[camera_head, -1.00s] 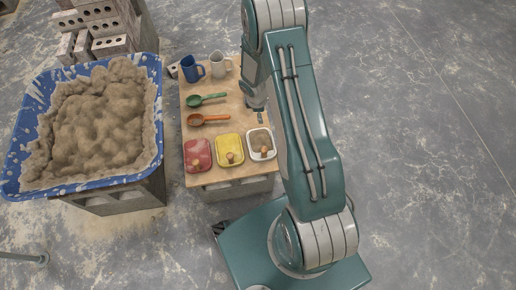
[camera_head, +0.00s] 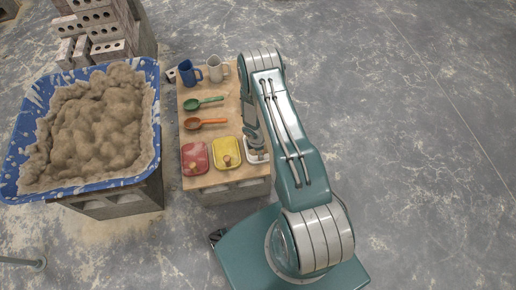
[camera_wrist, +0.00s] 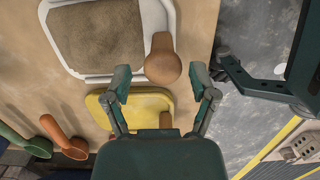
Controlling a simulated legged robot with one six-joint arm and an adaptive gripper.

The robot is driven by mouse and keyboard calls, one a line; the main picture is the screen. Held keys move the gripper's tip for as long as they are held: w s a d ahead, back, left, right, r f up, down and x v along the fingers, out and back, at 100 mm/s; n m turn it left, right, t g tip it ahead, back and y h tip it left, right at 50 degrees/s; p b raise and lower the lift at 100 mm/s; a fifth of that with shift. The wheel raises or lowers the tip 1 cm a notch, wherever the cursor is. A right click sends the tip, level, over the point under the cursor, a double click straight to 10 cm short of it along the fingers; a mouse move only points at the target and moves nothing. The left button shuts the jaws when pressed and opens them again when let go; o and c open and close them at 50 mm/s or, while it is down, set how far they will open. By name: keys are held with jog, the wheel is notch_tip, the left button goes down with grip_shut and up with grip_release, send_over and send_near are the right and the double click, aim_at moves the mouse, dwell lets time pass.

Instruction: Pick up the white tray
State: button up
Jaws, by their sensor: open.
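The white tray (camera_head: 252,159) sits at the near right corner of the wooden board, partly hidden by my arm in the head view. My gripper (camera_wrist: 162,85) is open, with one finger on each side and the knob just ahead of the gap between the fingertips. I cannot tell the height between them. The gripper is empty.
A yellow tray (camera_head: 227,150) lies beside the white one, then a red tray (camera_head: 195,157). Orange (camera_head: 205,123) and green (camera_head: 203,104) scoops, a blue mug (camera_head: 188,74) and a pale mug (camera_head: 216,69) stand farther back. A blue tub (camera_head: 152,100) of mortar is at left.

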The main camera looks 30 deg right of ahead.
jog(key=f, duration=0.4)
jog(key=shift+s+d+f, duration=0.2)
jog(key=shift+d+f, duration=0.1)
jog(key=shift+d, duration=0.05)
grip_shut()
jog(key=shift+r, duration=0.1)
notch_tip(320, 180, up, 10)
dwell(0.4)
